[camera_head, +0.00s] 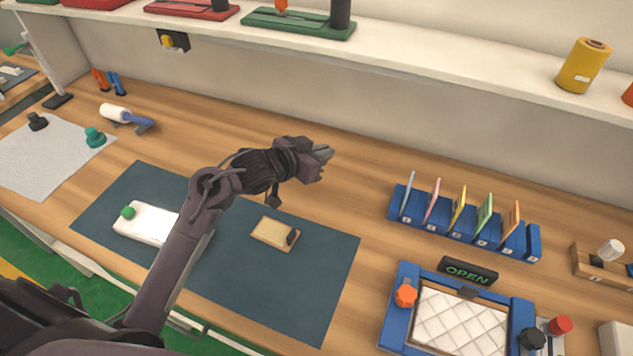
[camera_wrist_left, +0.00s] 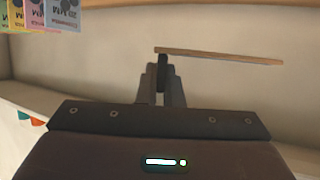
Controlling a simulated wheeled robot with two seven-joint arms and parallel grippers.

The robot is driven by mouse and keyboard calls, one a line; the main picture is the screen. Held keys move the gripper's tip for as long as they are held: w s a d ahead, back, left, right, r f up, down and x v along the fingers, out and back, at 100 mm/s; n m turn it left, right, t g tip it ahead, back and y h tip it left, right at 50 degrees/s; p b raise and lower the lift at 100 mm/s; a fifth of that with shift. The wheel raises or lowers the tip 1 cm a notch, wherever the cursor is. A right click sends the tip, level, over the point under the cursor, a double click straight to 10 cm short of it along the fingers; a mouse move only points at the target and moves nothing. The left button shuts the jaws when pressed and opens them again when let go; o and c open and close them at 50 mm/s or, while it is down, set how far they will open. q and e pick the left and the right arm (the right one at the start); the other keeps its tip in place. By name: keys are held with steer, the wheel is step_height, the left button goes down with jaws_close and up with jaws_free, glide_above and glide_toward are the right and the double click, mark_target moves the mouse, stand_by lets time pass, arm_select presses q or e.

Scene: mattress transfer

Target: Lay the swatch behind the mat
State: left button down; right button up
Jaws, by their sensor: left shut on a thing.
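My left gripper (camera_head: 322,153) is in the air beyond the far edge of the dark blue mat (camera_head: 315,290). In the left wrist view it is shut (camera_wrist_left: 162,85) on a dark knob of the swatch. The swatch (camera_wrist_left: 225,56) looks like a thin tan board, seen edge-on and off the table. In the head view I cannot make out the held swatch. A small tan board (camera_head: 270,232) with a dark knob shows over the mat, below my wrist. My right gripper is not in view.
A white case with a green knob (camera_head: 145,226) lies on the mat, partly behind my arm. A blue rack of coloured cards (camera_head: 462,232) stands right of the mat. A blue tray (camera_head: 393,325) and OPEN sign (camera_head: 467,271) are nearer. Bare wood lies between mat and wall.

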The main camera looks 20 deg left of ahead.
arm_select(q)
steer(key=shift+f+p, duration=0.3)
steer(key=shift+f, duration=5.2)
steer(key=shift+d+f, duration=0.1)
steer(key=shift+f, duration=0.15)
steer(key=shift+f, duration=0.35)
steer(key=c, duration=1.6)
jaws_free()
steer(key=shift+f, duration=0.1)
steer(key=shift+r, duration=0.2)
steer(key=v, duration=0.6)
steer(key=r+b+v, duration=0.1)
steer(key=v, duration=0.5)
steer(key=shift+r, duration=0.1)
